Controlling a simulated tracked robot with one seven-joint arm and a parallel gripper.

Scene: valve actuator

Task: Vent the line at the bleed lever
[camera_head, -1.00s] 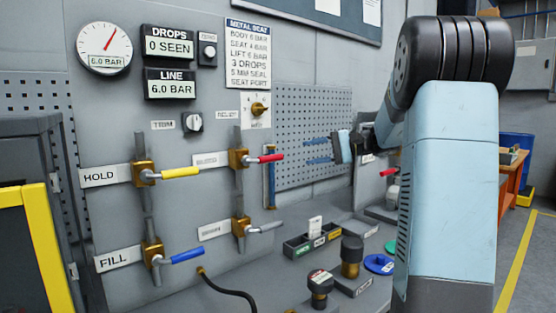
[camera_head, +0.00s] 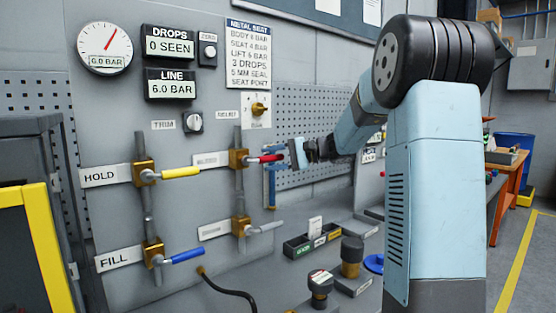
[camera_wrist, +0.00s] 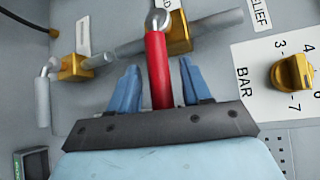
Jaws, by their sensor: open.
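A red-handled lever (camera_head: 270,157) on a brass valve (camera_head: 238,158) sits at the upper right of the pipework in the head view. Its label is too blurred to read. My gripper (camera_head: 277,154) is at the outer end of this lever. In the wrist view, the red handle (camera_wrist: 157,70) lies between the two blue fingers of my open gripper (camera_wrist: 158,80), with gaps on both sides. A grey-handled lever (camera_head: 264,228) is below it, its label also unreadable. The line display (camera_head: 170,84) reads 6.0 bar, and the drops display (camera_head: 168,42) reads 0 seen.
A yellow HOLD lever (camera_head: 180,172) and a blue FILL lever (camera_head: 187,255) are to the left. A brass relief knob (camera_wrist: 292,73) with a number scale is near my gripper. A small compartment tray (camera_head: 312,241) and black-topped knobs (camera_head: 351,250) stand on the bench below.

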